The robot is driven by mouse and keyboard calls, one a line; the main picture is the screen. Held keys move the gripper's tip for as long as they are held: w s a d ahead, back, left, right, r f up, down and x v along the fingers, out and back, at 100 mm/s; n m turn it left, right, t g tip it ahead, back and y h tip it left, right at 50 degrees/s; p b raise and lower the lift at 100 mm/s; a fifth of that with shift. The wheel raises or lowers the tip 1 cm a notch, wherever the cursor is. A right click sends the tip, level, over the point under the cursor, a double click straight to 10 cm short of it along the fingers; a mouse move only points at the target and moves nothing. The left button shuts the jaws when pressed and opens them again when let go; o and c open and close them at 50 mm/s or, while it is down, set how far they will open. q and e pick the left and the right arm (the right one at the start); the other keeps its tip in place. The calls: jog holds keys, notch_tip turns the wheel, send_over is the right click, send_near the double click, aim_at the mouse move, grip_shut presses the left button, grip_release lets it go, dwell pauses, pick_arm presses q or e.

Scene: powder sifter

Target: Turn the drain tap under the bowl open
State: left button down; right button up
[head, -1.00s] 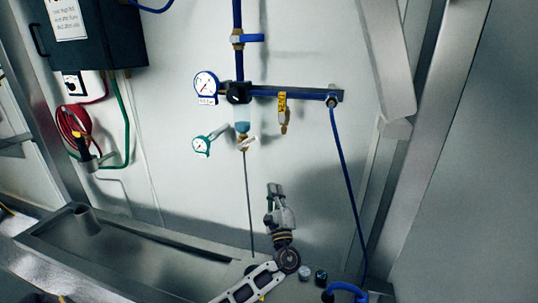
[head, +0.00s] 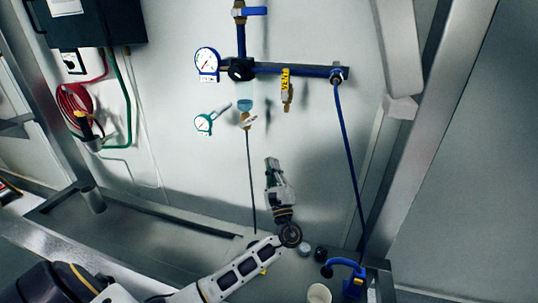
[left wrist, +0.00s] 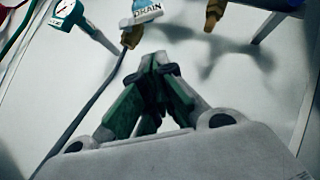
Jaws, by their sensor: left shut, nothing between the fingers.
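The drain tap (head: 244,120) hangs under the teal bowl (head: 245,104) on the wall pipework. It has a brass body and a pale handle. In the left wrist view, the handle (left wrist: 142,9), marked DRAIN, shows at the top edge above the brass body (left wrist: 130,37). A thin dark line runs down from the tap. My left gripper (head: 271,162) is below and to the right of the tap in the head view, apart from it. In the left wrist view its fingertips (left wrist: 160,60) meet, with nothing between them. My right gripper is not in view.
A pressure gauge (head: 207,61) and a teal gauge (head: 203,124) are near the tap. A yellow vent tap (head: 286,85) hangs to its right, and a blue hose (head: 350,160) runs down. A white cup (head: 319,293) stands low on the bench. Wall around my gripper is clear.

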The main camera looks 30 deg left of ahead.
aim_at(249, 121)
pick_arm(q)
jog(key=s+r+p+x, duration=0.1)
jog(key=p+x, duration=0.4)
jog(key=x, duration=0.7)
jog(key=shift+s+a+r, duration=0.35)
jog(key=shift+s, duration=0.15)
jog(key=shift+r+n+g, duration=0.3)
jog(key=shift+n+g, duration=0.2)
jog(key=shift+n, duration=0.1)
